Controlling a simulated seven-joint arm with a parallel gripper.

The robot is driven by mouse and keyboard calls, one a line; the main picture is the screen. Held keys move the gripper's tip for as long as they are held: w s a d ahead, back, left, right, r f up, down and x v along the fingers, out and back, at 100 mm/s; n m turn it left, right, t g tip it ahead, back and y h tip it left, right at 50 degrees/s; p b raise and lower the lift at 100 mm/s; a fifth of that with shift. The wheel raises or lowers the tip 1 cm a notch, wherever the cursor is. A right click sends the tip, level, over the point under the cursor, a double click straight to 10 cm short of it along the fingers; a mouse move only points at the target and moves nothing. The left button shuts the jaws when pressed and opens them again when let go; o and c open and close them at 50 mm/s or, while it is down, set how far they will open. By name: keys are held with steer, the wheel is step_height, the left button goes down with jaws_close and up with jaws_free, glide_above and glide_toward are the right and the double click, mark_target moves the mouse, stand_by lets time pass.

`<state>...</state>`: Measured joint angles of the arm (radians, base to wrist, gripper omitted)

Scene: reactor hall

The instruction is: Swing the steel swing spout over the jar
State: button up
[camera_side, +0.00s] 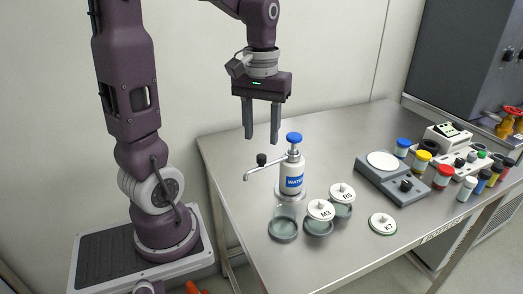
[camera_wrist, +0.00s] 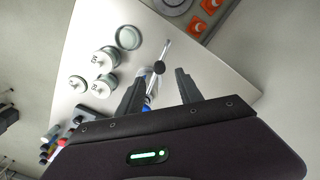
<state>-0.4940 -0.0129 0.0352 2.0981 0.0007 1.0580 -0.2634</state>
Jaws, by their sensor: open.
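The steel swing spout (camera_side: 262,172) sticks out left from the white water dispenser (camera_side: 291,178) with its blue top. It carries a black knob (camera_side: 261,159), and its tip is turned down at the left. In the wrist view the spout (camera_wrist: 166,50) and knob (camera_wrist: 159,68) lie just ahead of the fingers. The open glass jar (camera_side: 283,229) stands in front of the dispenser; the spout tip is left of and behind it. The jar also shows in the wrist view (camera_wrist: 128,38). My gripper (camera_side: 261,140) is open, empty, pointing down above the spout and knob.
Lidded jars M3 (camera_side: 320,210) and R5 (camera_side: 342,194) stand right of the open jar, and a lid (camera_side: 382,223) lies farther right. A grey scale (camera_side: 385,176) and several colored-cap bottles fill the table's right side. The table's left part is clear.

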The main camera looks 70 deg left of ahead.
mark_target(262, 156)
step_height(262, 156, down, 5)
steer(key=shift+f, duration=0.2)
steer(key=shift+c, duration=0.2)
jaws_close()
stand_by(1.2)
